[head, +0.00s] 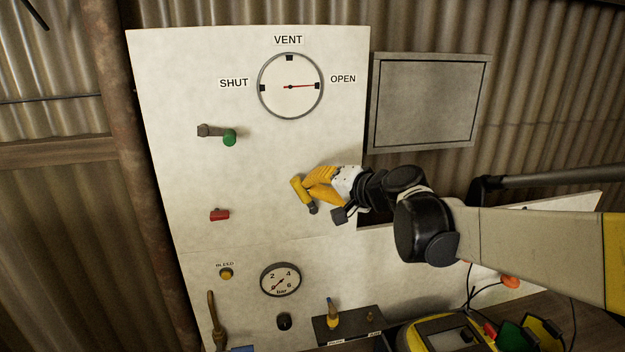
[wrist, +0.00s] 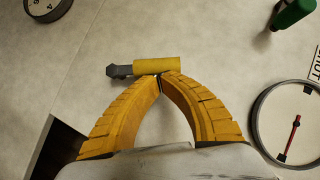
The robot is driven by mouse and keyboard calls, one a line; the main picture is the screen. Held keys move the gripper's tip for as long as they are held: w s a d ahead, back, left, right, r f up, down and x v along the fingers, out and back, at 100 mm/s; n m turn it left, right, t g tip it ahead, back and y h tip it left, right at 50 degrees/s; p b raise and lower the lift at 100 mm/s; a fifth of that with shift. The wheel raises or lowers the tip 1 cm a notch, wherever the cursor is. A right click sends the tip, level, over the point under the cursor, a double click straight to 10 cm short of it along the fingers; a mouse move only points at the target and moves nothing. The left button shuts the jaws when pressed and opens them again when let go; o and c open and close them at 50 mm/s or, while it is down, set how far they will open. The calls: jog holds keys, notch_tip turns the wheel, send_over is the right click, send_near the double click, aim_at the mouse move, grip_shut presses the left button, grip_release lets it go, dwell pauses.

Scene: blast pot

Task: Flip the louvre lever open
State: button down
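A lever with a yellow cylindrical handle (head: 300,190) and a grey arm (head: 313,208) sits mid-panel. The handle also shows in the wrist view (wrist: 157,64), its grey arm to the left. My gripper (head: 307,184) is right beside this handle. In the wrist view its yellow fingertips (wrist: 160,76) meet at the handle's near side, with nothing seen between them; whether they touch it I cannot tell. The VENT dial (head: 290,85) has its red needle at OPEN. No label marks which lever is the louvre lever.
A green-handled lever (head: 229,137) and a red-handled one (head: 220,215) are on the panel's left. A bar gauge (head: 280,279) and a BLEED button (head: 226,273) are lower down. A dark opening (wrist: 58,150) lies beside my gripper. A grey box (head: 428,100) is at right.

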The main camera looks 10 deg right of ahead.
aim_at(297, 191)
jog(key=shift+a+n+h, duration=0.5)
jog(key=shift+a+n, duration=0.1)
jog(key=shift+a, duration=0.2)
jog(key=shift+a+f+n+g+h, duration=0.45)
jog(key=shift+a+n+g+h, duration=0.05)
jog(key=shift+a+n+h, duration=0.3)
jog(key=shift+a+f, duration=0.1)
jog(key=shift+f, duration=0.05)
jog(key=shift+a+f+b, duration=0.3)
jog(key=shift+a+f, duration=0.15)
jog(key=shift+a, duration=0.2)
